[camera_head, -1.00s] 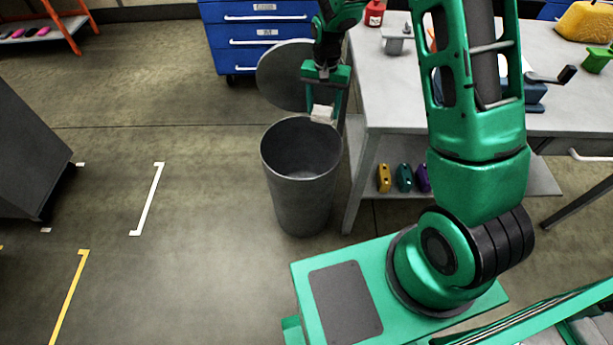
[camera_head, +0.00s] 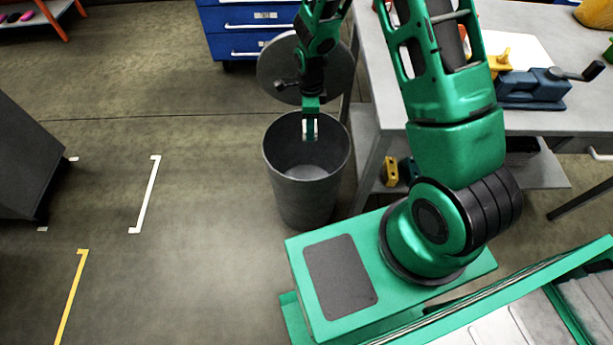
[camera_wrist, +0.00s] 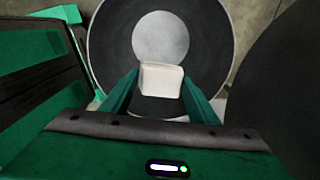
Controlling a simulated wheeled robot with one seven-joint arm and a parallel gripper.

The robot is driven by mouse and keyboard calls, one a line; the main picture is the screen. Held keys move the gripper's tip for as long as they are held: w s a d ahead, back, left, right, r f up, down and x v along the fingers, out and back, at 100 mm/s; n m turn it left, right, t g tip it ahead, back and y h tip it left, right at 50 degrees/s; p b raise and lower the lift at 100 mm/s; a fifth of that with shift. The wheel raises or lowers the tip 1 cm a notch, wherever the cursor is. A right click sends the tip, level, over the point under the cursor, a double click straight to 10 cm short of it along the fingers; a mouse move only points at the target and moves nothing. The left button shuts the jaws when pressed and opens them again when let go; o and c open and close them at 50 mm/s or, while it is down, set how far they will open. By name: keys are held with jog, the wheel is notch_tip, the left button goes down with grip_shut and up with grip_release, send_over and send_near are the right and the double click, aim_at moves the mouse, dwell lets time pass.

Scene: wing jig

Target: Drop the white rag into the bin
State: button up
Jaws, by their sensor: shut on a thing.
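The bin (camera_head: 305,205) is a dark grey round can standing open on the floor, left of the workbench. My gripper (camera_head: 310,132) hangs over the bin's mouth, pointing down. In the wrist view my gripper (camera_wrist: 161,92) is shut on the white rag (camera_wrist: 161,79), a small pale block shape between the two green fingers. Below the rag the bin (camera_wrist: 100,45) shows its dark wall and lighter round bottom. In the head view the rag (camera_head: 307,127) is only a small white patch at the fingers.
The bin's round grey lid (camera_head: 335,70) stands open behind it. The workbench (camera_head: 372,60) is close on the right, with a blue vise (camera_head: 533,88) on top. A blue drawer cabinet (camera_head: 248,30) stands behind. The floor left of the bin is clear.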

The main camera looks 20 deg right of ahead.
jog(key=shift+d+f, duration=0.2)
jog(key=shift+f, duration=1.2)
jog(key=shift+d+f, duration=0.2)
jog(key=shift+f, duration=1.2)
jog(key=o, duration=1.1)
notch_tip(320, 180, up, 11)
jog(key=shift+f, duration=0.1)
